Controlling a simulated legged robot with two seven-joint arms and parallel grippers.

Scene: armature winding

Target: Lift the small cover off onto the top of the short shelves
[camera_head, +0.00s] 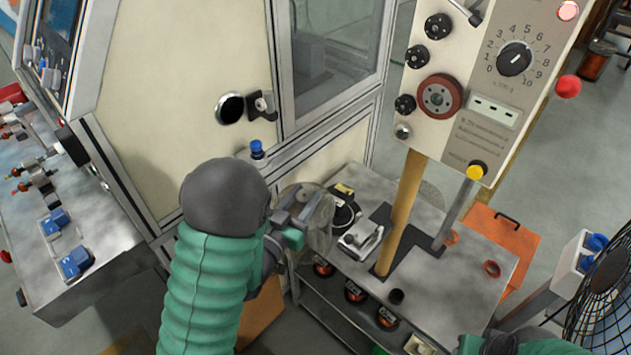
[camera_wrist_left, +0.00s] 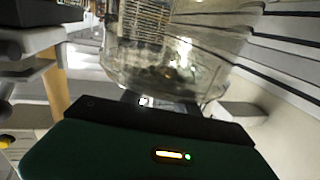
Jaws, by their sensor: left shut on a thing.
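The small cover (camera_head: 320,222) is a clear, see-through dome. My left gripper (camera_head: 299,222) is shut on it at its left side. In the left wrist view the clear cover (camera_wrist_left: 165,62) fills the space just beyond the gripper's dark edge. In the head view the cover overlaps the left end of the grey top of the short shelves (camera_head: 445,290); I cannot tell whether it touches that top. Part of my right arm shows at the lower right edge, but its fingertips cannot be made out.
A black round part (camera_head: 345,214) and a light metal block (camera_head: 361,240) sit close to the cover. A wooden post (camera_head: 402,210) carries a control panel (camera_head: 490,75). A small black cup (camera_head: 396,296) and a red ring (camera_head: 491,268) stand on the top. A fan (camera_head: 605,295) is at right.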

